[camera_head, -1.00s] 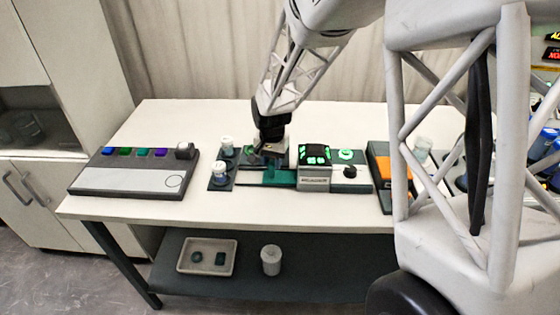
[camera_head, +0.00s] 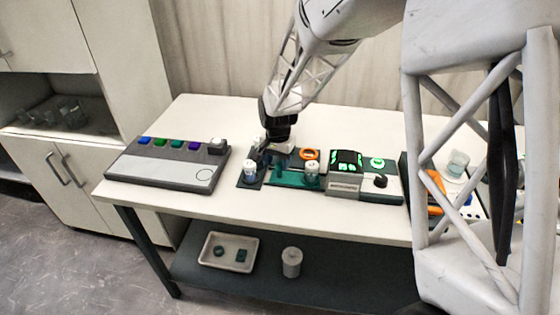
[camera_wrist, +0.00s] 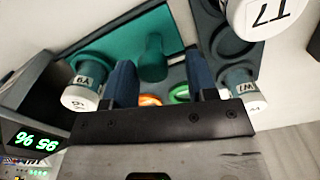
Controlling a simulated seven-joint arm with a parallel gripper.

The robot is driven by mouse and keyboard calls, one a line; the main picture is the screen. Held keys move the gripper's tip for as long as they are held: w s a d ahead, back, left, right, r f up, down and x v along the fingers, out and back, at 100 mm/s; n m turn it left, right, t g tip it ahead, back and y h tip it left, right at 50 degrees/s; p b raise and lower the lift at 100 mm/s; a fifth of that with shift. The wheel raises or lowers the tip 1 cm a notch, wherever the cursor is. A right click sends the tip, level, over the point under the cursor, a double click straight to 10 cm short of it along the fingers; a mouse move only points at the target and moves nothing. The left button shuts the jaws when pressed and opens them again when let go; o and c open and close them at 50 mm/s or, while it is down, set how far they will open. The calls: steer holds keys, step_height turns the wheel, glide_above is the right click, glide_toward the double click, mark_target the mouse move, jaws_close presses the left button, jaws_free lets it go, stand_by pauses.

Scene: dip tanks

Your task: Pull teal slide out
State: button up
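The teal slide (camera_head: 290,180) lies on the table, extending left from a device with a lit green display (camera_head: 346,172). A white-capped jar (camera_head: 312,170) marked Y9 stands at the slide's device end; its cap also shows in the wrist view (camera_wrist: 80,98). A teal upright post (camera_wrist: 153,60) rises from the slide. My gripper (camera_wrist: 160,62) is over the slide, its two blue fingers apart. The post shows between them, with a gap at the right finger. Contact at the left finger is unclear. In the head view my gripper (camera_head: 280,147) hides the slide's far left part.
A dark rack left of the slide holds a white-capped jar (camera_head: 250,172). Jars W1 (camera_wrist: 248,92) and T7 (camera_wrist: 262,12) are close to my gripper.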

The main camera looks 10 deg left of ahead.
steer(key=shift+d, duration=0.1)
steer(key=shift+r, duration=3.9)
